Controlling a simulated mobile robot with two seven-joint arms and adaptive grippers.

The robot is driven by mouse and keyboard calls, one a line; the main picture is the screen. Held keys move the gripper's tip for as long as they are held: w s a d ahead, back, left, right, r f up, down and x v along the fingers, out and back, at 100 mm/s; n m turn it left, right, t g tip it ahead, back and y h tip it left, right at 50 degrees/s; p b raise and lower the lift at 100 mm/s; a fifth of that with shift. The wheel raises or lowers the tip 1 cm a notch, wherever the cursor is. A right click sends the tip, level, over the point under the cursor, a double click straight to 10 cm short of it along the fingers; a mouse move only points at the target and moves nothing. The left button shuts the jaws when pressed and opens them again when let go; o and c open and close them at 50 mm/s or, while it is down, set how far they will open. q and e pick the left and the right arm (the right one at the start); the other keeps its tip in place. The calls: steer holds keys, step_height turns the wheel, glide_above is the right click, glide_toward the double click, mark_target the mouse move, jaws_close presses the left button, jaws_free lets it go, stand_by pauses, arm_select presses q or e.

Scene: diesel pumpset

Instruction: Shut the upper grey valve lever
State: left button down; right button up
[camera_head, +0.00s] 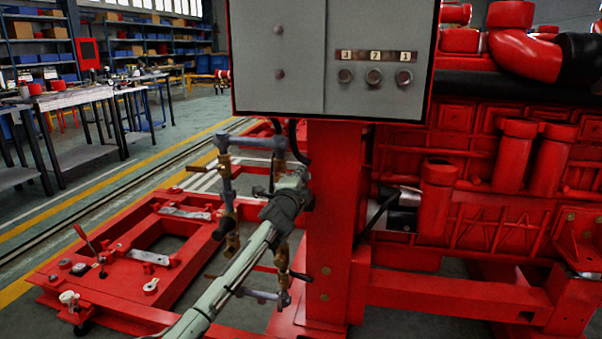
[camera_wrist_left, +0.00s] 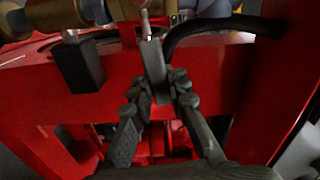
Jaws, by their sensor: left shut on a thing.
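The pipe frame (camera_head: 226,172), with grey-blue pipes and brass valves, stands left of the red post. My left gripper (camera_head: 297,178) reaches across it from the lower left, near its upper right corner. In the left wrist view, its two dark fingers (camera_wrist_left: 165,88) are closed around the end of a grey lever (camera_wrist_left: 153,62). The lever's far end meets a metal stem by the brass fitting (camera_wrist_left: 150,10). A second, darker lever (camera_wrist_left: 82,66) hangs left of the fingers. In the head view, my gripper largely hides the held lever. My right gripper is not in view.
A grey control box (camera_head: 330,60) overhangs the pipes on a red post (camera_head: 335,215). A black hose (camera_wrist_left: 220,27) curves close to the right of the held lever. The red engine (camera_head: 480,170) fills the right side. A red base frame (camera_head: 110,265) lies lower left.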

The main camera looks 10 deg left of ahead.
arm_select(q)
steer(key=shift+f+m, duration=0.15)
steer(key=shift+m, duration=0.25)
steer(key=c, duration=1.4)
jaws_free()
steer(key=shift+f, duration=0.2)
steer(key=shift+c, duration=0.2)
steer(key=s, duration=1.2)
steer(key=shift+a, duration=0.2)
